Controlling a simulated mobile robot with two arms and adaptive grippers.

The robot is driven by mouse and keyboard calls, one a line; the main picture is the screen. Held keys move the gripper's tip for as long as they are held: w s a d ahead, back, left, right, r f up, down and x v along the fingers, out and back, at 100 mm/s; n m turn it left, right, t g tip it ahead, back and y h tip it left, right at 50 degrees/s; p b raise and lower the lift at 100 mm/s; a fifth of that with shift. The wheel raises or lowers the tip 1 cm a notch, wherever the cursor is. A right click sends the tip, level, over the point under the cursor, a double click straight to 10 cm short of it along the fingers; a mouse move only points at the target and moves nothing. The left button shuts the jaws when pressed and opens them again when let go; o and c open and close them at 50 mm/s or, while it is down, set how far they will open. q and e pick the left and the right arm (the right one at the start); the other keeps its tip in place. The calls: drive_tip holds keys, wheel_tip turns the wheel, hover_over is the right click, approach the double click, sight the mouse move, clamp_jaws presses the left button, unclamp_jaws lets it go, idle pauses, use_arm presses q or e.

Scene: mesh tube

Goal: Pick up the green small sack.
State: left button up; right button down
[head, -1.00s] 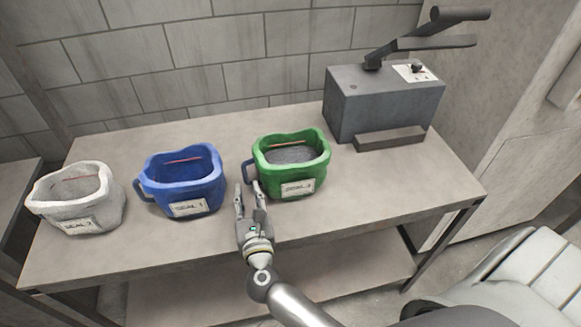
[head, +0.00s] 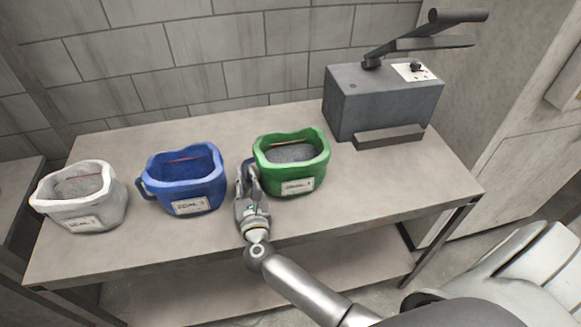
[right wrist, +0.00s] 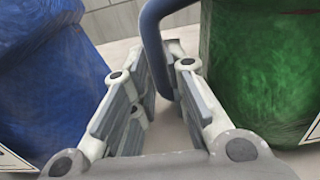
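The green small sack (head: 291,165) stands upright on the table, open at the top, with grey grainy contents and a white label on its front. Its dark blue-grey handle (right wrist: 154,45) is on its left side and shows in the right wrist view, with the green wall (right wrist: 262,75) to its right. My right gripper (head: 247,174) is at the sack's left side, in the gap between it and the blue sack. In the right wrist view its two fingers (right wrist: 165,80) stand apart, with the handle between them. My left gripper is not in view.
A blue sack (head: 184,192) stands close on the left, and also fills the left of the right wrist view (right wrist: 45,75). A white sack (head: 92,217) is farther left. A grey machine with a lever (head: 385,105) stands at the back right. The table (head: 400,185) is clear at front right.

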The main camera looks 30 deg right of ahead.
idle(0.3)
drive_tip(key=shift+r, duration=0.15)
drive_tip(key=shift+r, duration=0.1)
